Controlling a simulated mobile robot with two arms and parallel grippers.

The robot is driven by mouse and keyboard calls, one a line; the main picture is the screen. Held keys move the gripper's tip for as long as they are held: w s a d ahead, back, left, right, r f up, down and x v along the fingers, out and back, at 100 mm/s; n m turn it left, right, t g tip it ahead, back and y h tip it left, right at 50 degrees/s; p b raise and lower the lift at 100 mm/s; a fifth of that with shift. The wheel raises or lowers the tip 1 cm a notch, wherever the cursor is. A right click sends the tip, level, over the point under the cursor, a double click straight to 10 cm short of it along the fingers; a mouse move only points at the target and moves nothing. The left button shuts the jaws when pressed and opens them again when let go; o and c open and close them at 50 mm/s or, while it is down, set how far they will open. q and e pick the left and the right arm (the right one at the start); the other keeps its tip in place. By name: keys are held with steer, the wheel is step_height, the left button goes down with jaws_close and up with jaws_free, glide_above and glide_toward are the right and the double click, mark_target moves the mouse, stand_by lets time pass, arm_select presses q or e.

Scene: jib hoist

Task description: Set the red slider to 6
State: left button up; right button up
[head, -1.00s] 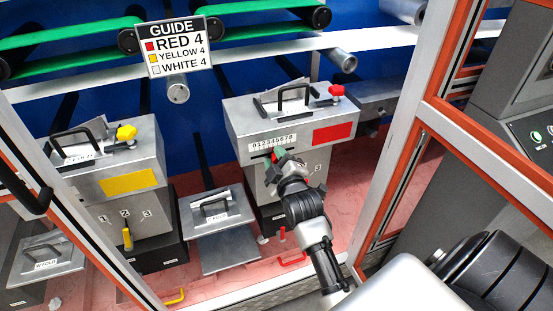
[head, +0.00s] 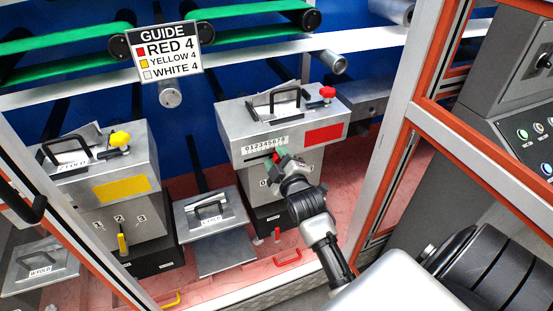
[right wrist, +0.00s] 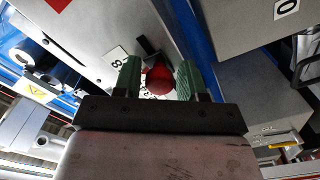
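The red machine (head: 232,138) is a grey box with a red label and a number scale (head: 265,144) on its front. A red slider knob (right wrist: 159,81) shows in the right wrist view between the green fingertips of my right gripper (right wrist: 160,78). Whether both fingers press on it is not clear. In the head view my right gripper (head: 282,158) is at the slot below the right part of the scale, hiding part of the slot. The exact number at the knob cannot be read. My left gripper is not in view.
A guide sign (head: 164,51) reads red 4, yellow 4, white 4. The yellow machine (head: 92,217) stands left, with a lidded grey box (head: 212,216) between. An orange-edged frame post (head: 390,175) stands close on the right of my right arm.

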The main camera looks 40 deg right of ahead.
steer(key=shift+o, duration=0.9)
steer(key=b+v, duration=0.1)
steer(key=v, duration=1)
steer(key=shift+w+d+f, duration=0.1)
steer(key=shift+d, duration=0.05)
steer(key=s+a+f+m+g+y, duration=0.1)
steer(key=s+a+f+g, duration=0.15)
steer(key=f, duration=0.85)
steer(key=s+a+f+m+g+y, duration=0.1)
steer(key=a+f+g+y, duration=0.15)
steer(key=f, duration=0.85)
steer(key=s+a+f+m+g, duration=0.1)
steer(key=s+a+f+g, duration=0.15)
steer(key=f, duration=0.85)
steer(key=s+f+m+g, duration=0.1)
steer(key=s+f+g, duration=0.3)
steer(key=s+f, duration=0.5)
steer(key=s+a+f+m+g, duration=0.1)
steer(key=s+f+g, duration=0.4)
steer(key=s+f, duration=0.5)
steer(key=s+y, duration=0.1)
steer(key=s, duration=0.8)
steer(key=shift+s+a+f+m, duration=0.2)
steer(key=shift+s+f+m, duration=0.05)
steer(key=shift+f+m, duration=0.1)
